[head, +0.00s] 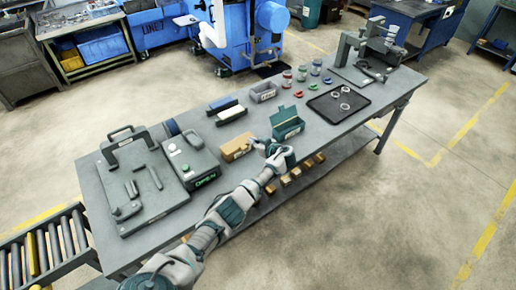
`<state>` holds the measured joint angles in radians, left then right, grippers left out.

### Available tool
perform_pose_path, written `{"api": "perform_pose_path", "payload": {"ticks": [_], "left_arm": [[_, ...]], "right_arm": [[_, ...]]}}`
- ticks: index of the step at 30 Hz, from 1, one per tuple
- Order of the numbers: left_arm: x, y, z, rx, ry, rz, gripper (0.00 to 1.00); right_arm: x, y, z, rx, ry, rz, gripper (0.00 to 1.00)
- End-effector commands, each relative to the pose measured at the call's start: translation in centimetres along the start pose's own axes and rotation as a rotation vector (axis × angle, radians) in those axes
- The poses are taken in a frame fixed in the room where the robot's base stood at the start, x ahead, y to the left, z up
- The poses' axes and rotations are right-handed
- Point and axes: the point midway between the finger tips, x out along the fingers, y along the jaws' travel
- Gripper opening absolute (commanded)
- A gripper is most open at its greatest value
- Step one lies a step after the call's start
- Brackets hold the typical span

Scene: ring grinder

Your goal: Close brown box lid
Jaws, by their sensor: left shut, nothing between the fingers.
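The brown box (236,148) stands near the front edge of the workbench, a little left of its middle. Its top looks flat and tan, and I see no lid standing up from it. It is too small to tell whether the lid sits fully down. My left gripper (262,145) is just right of the brown box, shut and empty, beside its right end. I cannot tell whether it touches the box. My right gripper is out of view.
A green box (289,129) with its lid raised stands right behind my left gripper. A black tray (327,110) with rings lies farther right.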

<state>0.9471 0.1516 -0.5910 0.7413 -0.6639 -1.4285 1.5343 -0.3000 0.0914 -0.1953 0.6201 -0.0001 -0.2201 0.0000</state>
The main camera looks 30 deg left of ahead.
Motion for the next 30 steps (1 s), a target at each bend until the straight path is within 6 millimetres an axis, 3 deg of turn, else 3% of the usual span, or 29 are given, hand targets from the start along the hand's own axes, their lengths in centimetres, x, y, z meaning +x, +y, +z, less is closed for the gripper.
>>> {"api": "perform_pose_path", "payload": {"ticks": [1, 20, 27, 30], "left_arm": [[0.4, -0.1, -1.2, -0.004, 0.001, 0.000, 0.00], [-9.0, 0.0, 0.4, 0.000, -0.002, 0.003, 0.00], [-9.9, 0.0, 0.5, 0.004, 0.000, 0.000, 0.00], [-9.9, -0.5, 2.0, 0.032, -0.033, 0.011, 0.00]], "right_arm": [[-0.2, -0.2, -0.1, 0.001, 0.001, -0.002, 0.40], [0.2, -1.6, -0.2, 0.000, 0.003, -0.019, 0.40], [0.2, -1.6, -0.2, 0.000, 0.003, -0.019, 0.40], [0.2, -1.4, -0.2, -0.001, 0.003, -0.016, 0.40]]}}
